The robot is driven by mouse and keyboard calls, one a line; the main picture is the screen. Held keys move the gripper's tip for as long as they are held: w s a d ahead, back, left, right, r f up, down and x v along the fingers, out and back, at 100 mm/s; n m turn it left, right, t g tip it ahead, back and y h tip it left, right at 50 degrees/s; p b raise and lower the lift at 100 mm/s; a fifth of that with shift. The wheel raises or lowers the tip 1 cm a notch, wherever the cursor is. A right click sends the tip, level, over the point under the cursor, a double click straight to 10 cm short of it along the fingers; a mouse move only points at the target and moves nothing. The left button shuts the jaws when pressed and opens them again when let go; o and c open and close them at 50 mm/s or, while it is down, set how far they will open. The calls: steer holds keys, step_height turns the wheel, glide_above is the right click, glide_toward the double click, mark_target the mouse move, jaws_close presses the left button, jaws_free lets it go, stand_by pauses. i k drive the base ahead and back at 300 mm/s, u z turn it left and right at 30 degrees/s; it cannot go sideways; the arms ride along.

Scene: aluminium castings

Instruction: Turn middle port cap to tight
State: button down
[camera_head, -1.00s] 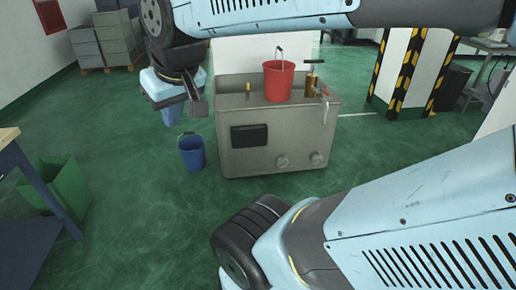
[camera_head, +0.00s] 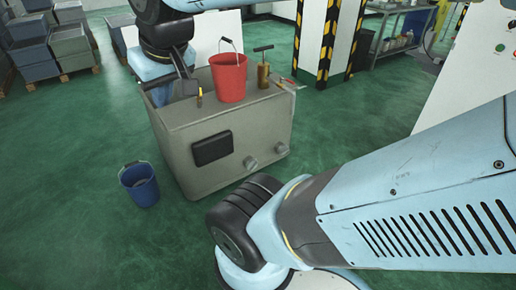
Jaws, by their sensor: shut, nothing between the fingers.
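A grey-beige metal tank (camera_head: 176,150) stands on the green floor. Two round, light port caps show low on its front: one nearer the middle (camera_head: 250,163) and one toward the right end (camera_head: 281,149). I cannot tell how tight they are, and no third cap shows.
A blue bucket (camera_head: 139,185) stands on the floor at left. Striped posts (camera_head: 328,40) stand behind.

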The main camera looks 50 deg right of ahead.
mark_target(252, 164)
steer(key=z, duration=0.35)
steer(key=i, duration=0.75)
steer(key=z, duration=0.7)
steer(key=k, duration=0.85)
steer(key=z, duration=0.15)
steer(key=i, duration=1.1)
steer(key=u, duration=0.05)
